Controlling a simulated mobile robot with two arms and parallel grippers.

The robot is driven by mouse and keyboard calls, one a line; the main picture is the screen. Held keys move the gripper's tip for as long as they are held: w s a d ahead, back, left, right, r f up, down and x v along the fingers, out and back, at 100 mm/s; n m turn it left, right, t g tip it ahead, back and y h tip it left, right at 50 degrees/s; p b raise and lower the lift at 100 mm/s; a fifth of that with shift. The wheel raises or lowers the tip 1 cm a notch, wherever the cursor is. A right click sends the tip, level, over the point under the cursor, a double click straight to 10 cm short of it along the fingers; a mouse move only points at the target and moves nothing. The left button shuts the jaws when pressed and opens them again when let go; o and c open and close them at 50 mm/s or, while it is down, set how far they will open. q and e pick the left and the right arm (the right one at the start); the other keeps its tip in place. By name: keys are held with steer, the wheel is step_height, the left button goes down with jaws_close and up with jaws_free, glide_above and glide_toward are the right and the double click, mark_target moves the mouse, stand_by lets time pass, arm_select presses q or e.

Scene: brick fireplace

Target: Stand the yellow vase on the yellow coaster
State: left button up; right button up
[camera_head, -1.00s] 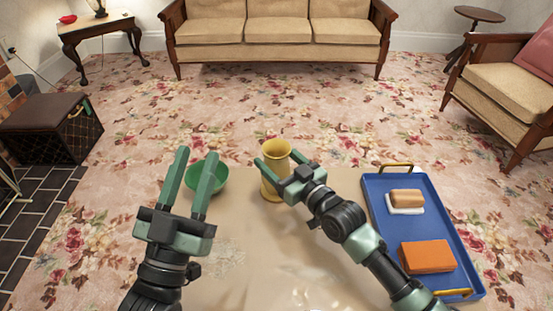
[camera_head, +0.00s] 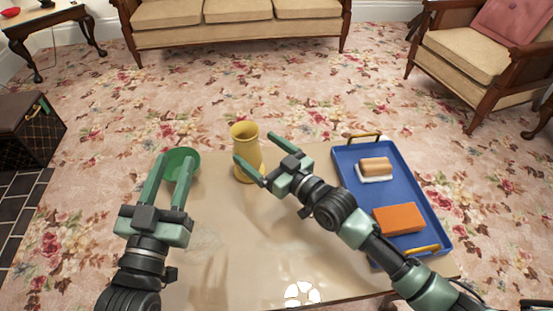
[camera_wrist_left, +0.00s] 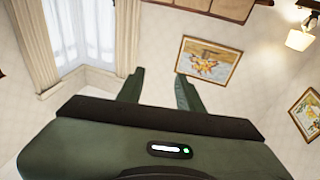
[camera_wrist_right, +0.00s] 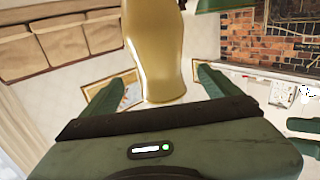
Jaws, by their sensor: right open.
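The yellow vase (camera_head: 245,146) stands upright on the table, toward its far edge. A yellow ring (camera_head: 250,178) shows around its foot; I cannot tell whether this is the coaster or the vase's own base. My right gripper (camera_head: 254,146) is open, to the right of the vase and on my side of it. In the right wrist view the vase (camera_wrist_right: 158,55) shows beyond and between the spread fingers, with no clear contact. My left gripper (camera_head: 174,158) is open and empty, raised in front of the green bowl.
The green bowl (camera_head: 182,163) is left of the vase. A blue tray (camera_head: 351,205) on the right holds an orange block (camera_head: 398,218) and a tan block on a white piece (camera_head: 375,168). The front middle of the table (camera_head: 250,240) is clear.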

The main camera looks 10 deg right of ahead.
arm_select(q)
step_height(320, 180, down, 7)
steer(key=a+g+y+p, duration=0.1)
steer(key=g, duration=0.3)
steer(key=shift+s, duration=0.3)
arm_select(e)
steer(key=s+d+r+m+h, duration=0.2)
steer(key=s+d+h, duration=0.1)
steer(key=s+d, duration=0.2)
steer(key=s+d+r+m+t+h, duration=0.1)
steer(key=s+d+h, duration=0.3)
steer(key=s, duration=0.5)
steer(key=shift+d+r+m, duration=0.7)
steer(key=shift+d+m, duration=0.2)
steer(key=shift+d, duration=0.25)
arm_select(q)
steer(key=shift+f, duration=0.1)
